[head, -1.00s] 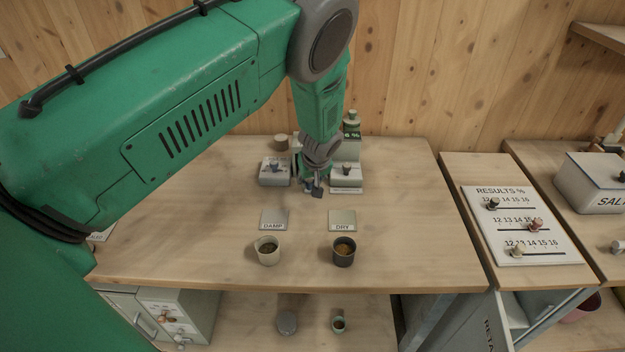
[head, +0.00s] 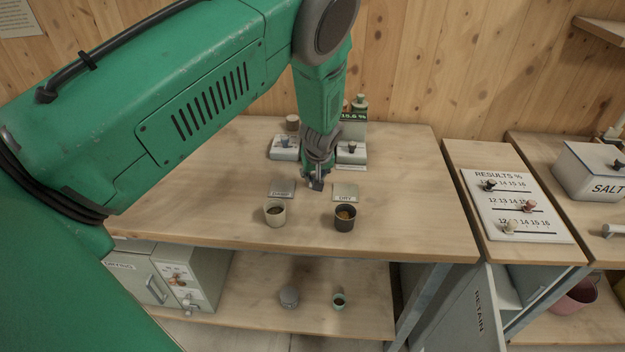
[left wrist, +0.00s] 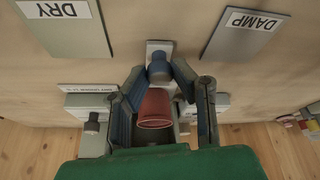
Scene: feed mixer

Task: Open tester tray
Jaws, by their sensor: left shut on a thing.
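The tester with its "15.6 %" display (head: 353,115) stands at the back of the table, partly hidden by my left arm. My left gripper (head: 317,184) is in front of it, low over the table, just behind the gap between the DAMP plate (head: 282,189) and DRY plate (head: 345,192). My right gripper is not in view.
A pale cup (head: 275,215) and a dark cup (head: 345,218) of grain stand near the front edge. Two knobbed boxes (head: 284,148) (head: 351,154) flank my gripper. A results board (head: 515,205) lies to the right. The left tabletop is mostly clear.

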